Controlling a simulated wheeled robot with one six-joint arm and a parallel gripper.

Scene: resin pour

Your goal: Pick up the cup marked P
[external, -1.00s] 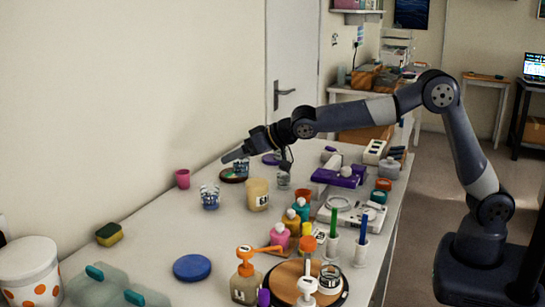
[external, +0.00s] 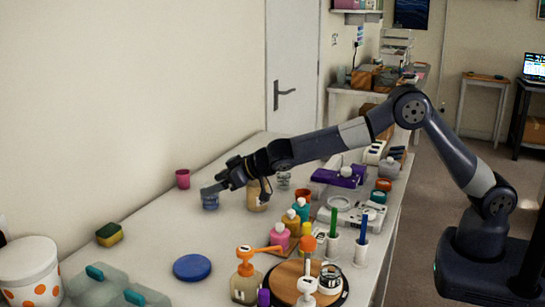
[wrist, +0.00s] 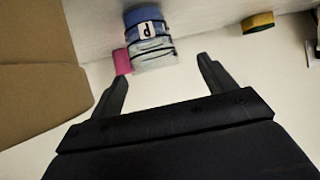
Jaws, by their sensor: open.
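The cup marked P (wrist: 150,52) shows blue and clear bands and a dark-framed white P label in the wrist view. It stands just beyond my fingertips, roughly between them. In the external view a blue, clear-looking cup (external: 210,203) stands at the tip of my gripper (external: 212,188) and seems to be the same one; its top is partly covered and its label cannot be read there. My gripper also shows in the wrist view (wrist: 163,70), with its fingers apart and nothing between them.
A tan cup (external: 258,204) stands close to my gripper's right, partly hidden; a large tan surface (wrist: 40,85) fills the wrist view's left. A pink cup (external: 182,179) is behind the P cup. A sponge (external: 109,234) and blue disc (external: 192,267) lie nearer the front.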

